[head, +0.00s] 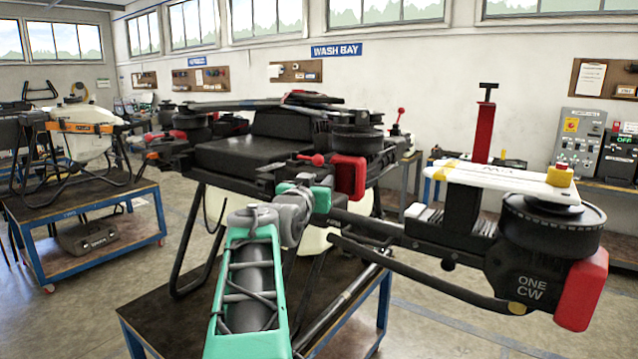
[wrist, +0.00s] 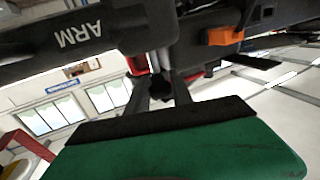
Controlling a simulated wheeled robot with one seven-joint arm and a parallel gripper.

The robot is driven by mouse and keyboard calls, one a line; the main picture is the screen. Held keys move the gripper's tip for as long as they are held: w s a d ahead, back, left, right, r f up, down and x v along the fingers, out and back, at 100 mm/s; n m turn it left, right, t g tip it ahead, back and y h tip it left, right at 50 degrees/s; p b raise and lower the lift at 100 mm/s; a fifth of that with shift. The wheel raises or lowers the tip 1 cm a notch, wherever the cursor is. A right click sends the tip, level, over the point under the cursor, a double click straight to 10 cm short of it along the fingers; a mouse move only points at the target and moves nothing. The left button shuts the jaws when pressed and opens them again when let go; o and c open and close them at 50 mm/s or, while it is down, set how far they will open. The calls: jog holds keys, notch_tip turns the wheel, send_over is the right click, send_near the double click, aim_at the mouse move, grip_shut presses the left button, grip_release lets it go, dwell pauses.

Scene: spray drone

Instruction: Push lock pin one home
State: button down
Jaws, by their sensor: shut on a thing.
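The spray drone (head: 255,155) stands on a bench, with its arm marked ONE CW (head: 532,283) reaching to the lower right. My gripper (head: 322,200) is at the inner end of that arm, under the drone's side. In the wrist view my gripper (wrist: 163,78) points up at the drone arm (wrist: 75,38) lettered ARM. Its two dark fingers are shut on a small part with a grey shaft, seemingly lock pin one (wrist: 160,60). The fingers hide most of the pin, so how deep it sits cannot be told. A red-knobbed lever (head: 317,160) is just above my gripper.
A red block (head: 348,176) on the drone is close to my gripper. An orange clip (wrist: 225,36) is at the right in the wrist view. The bench (head: 150,311) lies below. Another drone stands on a blue-framed cart (head: 95,250) at left. Open floor lies between.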

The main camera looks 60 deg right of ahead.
notch_tip(320, 180, down, 3)
jog(key=b, duration=0.3)
jog(key=shift+f+b, duration=0.2)
jog(key=shift+b, duration=0.2)
jog(key=shift+r, duration=0.1)
jog(key=c, duration=1.1)
grip_release()
jog(key=shift+r, duration=0.1)
jog(key=a, duration=0.2)
jog(key=a+b, duration=0.1)
jog(key=a, duration=0.2)
jog(key=s+a, duration=0.1)
jog(key=a, duration=0.1)
jog(key=shift+s+a+b, duration=0.1)
jog(key=shift+a+b, duration=0.2)
jog(key=shift+a, duration=0.05)
